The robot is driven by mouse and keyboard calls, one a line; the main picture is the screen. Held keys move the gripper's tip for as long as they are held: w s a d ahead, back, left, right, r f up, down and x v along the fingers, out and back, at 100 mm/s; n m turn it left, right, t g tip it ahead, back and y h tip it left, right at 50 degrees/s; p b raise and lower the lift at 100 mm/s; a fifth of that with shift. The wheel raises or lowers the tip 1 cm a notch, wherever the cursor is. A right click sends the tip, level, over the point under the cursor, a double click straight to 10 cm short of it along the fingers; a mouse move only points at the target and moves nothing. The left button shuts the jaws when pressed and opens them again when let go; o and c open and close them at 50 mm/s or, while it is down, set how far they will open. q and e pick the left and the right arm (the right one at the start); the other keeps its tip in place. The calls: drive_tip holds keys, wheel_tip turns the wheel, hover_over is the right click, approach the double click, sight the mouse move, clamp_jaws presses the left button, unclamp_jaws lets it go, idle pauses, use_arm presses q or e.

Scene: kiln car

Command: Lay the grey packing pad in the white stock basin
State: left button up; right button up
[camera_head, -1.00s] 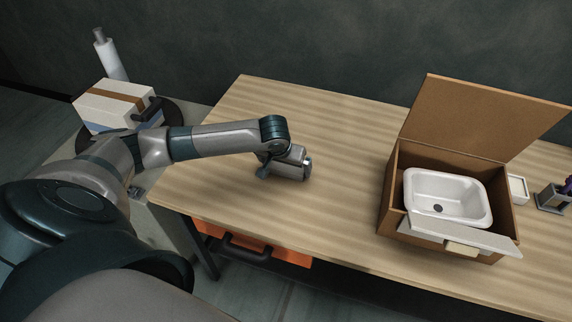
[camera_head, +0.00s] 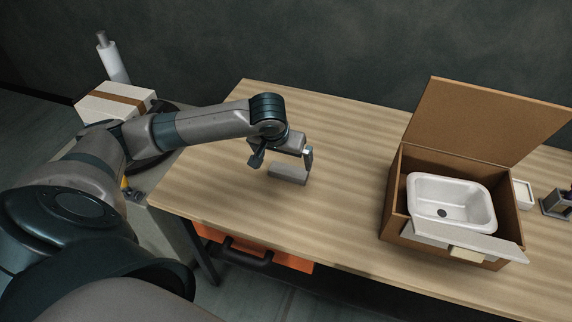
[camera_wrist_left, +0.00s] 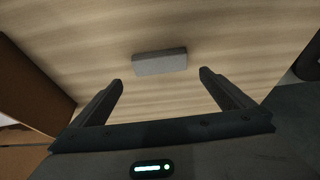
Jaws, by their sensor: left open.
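The grey packing pad (camera_head: 289,174) lies flat on the wooden table, below my left gripper. In the left wrist view the pad (camera_wrist_left: 160,62) lies ahead of the fingertips, roughly centred between them. My left gripper (camera_head: 283,158) is open and empty, with its fingers spread above the table near the pad. The white stock basin (camera_head: 452,184) sits inside an open cardboard box on the right of the table. The basin has a dark round spot on its floor and looks empty. My right gripper is not in view.
The cardboard box (camera_head: 395,225) has a tall raised flap (camera_head: 480,120) at its back and a pale slab across its front edge. A small white dish (camera_head: 523,193) and a grey holder (camera_head: 557,204) stand right of it. The table between pad and box is clear.

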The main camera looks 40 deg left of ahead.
use_arm(q)
drive_tip(key=shift+v, duration=1.4)
